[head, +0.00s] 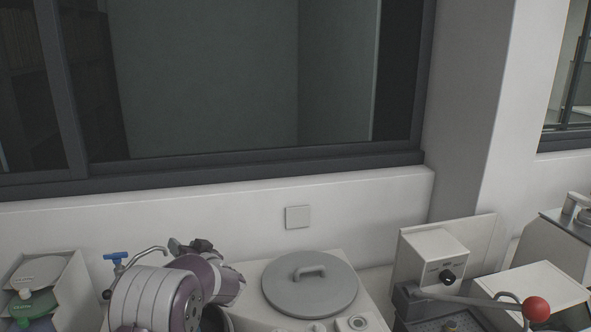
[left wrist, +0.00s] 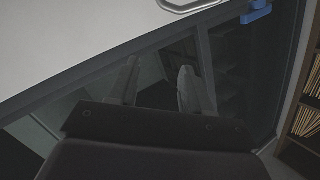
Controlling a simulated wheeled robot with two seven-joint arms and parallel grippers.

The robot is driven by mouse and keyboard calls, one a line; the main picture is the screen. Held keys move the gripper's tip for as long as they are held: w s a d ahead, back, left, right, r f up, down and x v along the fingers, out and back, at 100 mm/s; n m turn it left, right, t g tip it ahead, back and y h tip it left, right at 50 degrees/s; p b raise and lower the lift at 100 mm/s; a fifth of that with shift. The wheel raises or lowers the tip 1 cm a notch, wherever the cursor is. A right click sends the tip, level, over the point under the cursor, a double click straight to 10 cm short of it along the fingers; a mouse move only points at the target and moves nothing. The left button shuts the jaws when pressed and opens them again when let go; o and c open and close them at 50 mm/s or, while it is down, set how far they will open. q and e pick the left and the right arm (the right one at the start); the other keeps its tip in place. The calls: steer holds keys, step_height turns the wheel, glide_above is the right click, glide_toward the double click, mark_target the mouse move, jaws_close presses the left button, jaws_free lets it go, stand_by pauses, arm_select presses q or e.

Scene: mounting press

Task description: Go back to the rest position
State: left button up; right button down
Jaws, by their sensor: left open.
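My left gripper (head: 190,246) shows at the lower left of the head view, at the end of my white and purple arm, in front of the white wall. Its fingers are small and dark there. In the left wrist view two grey fingers (left wrist: 160,72) stand apart with nothing visible between them, so it is open and empty. A mounting press with a white control box (head: 432,258), a black knob and a red-ball lever (head: 536,309) stands at the lower right, well apart from the gripper. My right gripper is not in view.
A white unit with a round grey lid (head: 309,283) stands right of my left arm. A blue-handled tap (head: 115,257) and a rack of discs (head: 38,275) stand left of it. A dark-framed window (head: 250,168) fills the upper part; the space before it is clear.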

arm_select(q)
steer(key=s+d+f+m+g+h, duration=0.1)
steer(key=s+d+f+g+h, duration=0.1)
steer(key=s+d+h, duration=0.35)
steer(key=s+d+f+m+g+h, duration=0.1)
steer(key=s+d+f+h, duration=0.15)
steer(key=s, duration=0.55)
steer(key=s+d+f+m+g+h, duration=0.1)
steer(key=s+d+f+g+h, duration=0.2)
steer(key=s, duration=0.4)
steer(key=s+f+g+b, duration=0.2)
steer(key=s+f, duration=0.2)
steer(key=s, duration=0.4)
steer(key=s+f+g+b, duration=0.2)
steer(key=s+f, duration=0.2)
steer(key=s, duration=0.5)
steer(key=shift+d+f+g, duration=0.3)
steer(key=shift+f+g, duration=0.1)
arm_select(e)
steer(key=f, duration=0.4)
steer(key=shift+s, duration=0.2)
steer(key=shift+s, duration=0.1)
arm_select(q)
steer(key=shift+w, duration=0.1)
